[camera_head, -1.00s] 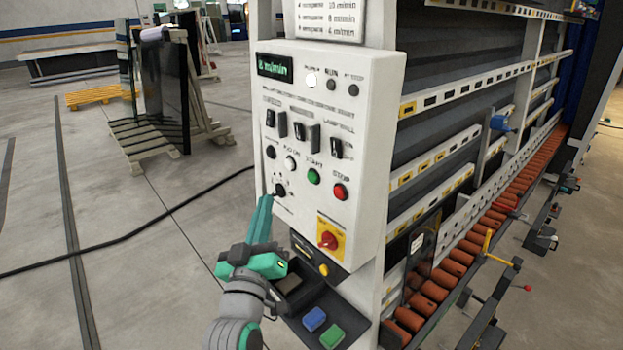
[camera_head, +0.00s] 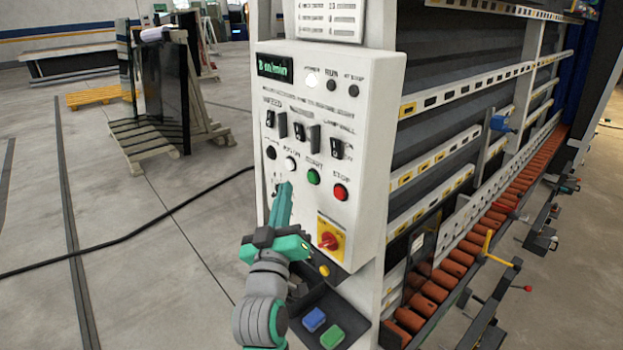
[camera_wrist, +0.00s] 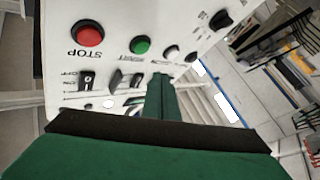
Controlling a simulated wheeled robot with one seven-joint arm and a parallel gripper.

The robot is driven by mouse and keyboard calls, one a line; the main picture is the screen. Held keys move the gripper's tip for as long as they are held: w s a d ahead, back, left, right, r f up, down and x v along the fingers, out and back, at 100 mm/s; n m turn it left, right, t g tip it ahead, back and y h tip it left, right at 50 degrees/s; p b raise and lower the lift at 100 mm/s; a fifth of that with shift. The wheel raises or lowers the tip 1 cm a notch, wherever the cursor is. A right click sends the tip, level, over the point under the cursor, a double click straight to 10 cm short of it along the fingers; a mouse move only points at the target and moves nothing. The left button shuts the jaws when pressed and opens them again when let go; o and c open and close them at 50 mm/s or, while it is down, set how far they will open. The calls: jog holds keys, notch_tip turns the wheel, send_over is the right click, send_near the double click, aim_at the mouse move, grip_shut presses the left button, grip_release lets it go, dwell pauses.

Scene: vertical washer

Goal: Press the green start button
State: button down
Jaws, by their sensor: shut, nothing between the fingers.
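The green start button (camera_head: 313,177) sits on the white control panel (camera_head: 370,110), between a white button (camera_head: 291,163) and the red stop button (camera_head: 340,192). It also shows in the wrist view (camera_wrist: 140,45), where the panel appears upside down. My gripper (camera_head: 284,188) is shut and empty. In the head view its tip is below and left of the green button, over the lower knob area of the panel. In the wrist view its fingers (camera_wrist: 160,82) point at the panel beside the green button. I cannot tell whether the tip touches the panel.
A red rotary switch on a yellow plate (camera_head: 330,238) is right of my gripper. Switches (camera_head: 299,130) line the panel above the buttons. Below is a dark tray with blue (camera_head: 314,319) and green (camera_head: 332,336) blocks. Open floor lies to the left.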

aim_at(312, 178)
jog(key=shift+w+d, duration=0.55)
jog(key=shift+d, duration=0.2)
jog(key=shift+w+d, duration=0.55)
jog(key=shift+d, duration=0.2)
jog(key=shift+d, duration=0.1)
dwell(1.0)
jog(key=shift+w+d, duration=0.2)
jog(key=shift+d, duration=0.05)
jog(key=shift+w+d, duration=0.3)
jog(key=shift+d, duration=0.1)
dwell(1.2)
jog(key=shift+s+a, duration=0.55)
jog(key=shift+a, duration=0.2)
